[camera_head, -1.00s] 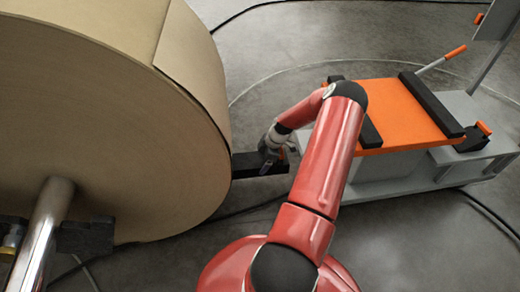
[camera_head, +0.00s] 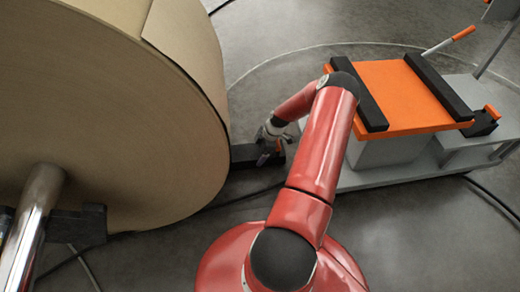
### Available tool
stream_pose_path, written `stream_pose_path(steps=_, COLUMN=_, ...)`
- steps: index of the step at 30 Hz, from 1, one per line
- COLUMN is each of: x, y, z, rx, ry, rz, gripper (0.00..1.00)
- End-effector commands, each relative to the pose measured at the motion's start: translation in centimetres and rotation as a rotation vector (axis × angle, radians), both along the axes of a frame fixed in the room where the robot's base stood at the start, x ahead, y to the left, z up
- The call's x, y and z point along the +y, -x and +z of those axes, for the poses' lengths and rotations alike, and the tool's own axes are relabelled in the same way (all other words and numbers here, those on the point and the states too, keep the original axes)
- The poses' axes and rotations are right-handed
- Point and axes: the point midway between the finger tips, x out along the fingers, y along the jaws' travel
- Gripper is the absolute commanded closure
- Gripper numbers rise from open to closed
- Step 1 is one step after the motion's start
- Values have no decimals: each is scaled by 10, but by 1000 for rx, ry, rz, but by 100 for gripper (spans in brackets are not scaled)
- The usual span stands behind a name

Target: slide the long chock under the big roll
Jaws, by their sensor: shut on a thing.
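The big roll (camera_head: 110,110) is a large brown kraft paper roll that fills the left of the view. The long chock (camera_head: 243,153) is a dark bar lying low beside the roll's right edge. Its left end reaches the roll's outline, and I cannot tell whether it touches or goes under the roll. My gripper (camera_head: 268,158) is at the chock's right part and shut on it. The fingertips are small and partly dark against the chock.
An orange-topped grey cart (camera_head: 395,95) with black rails stands on the right, close to my arm. A shiny metal shaft (camera_head: 35,215) sticks out of the roll at lower left, with a dark block (camera_head: 80,225) beside it. Cables cross the grey floor.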

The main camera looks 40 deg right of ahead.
Motion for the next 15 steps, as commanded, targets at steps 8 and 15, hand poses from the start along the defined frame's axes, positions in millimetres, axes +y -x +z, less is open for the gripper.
stream_pose_path(steps=8, x=12, y=-9, z=-20, rx=-3, ry=0, rz=3, gripper=61)
stream_pose_path(steps=15, x=35, y=-22, z=-20, rx=-2, ry=1, rz=3, gripper=61)
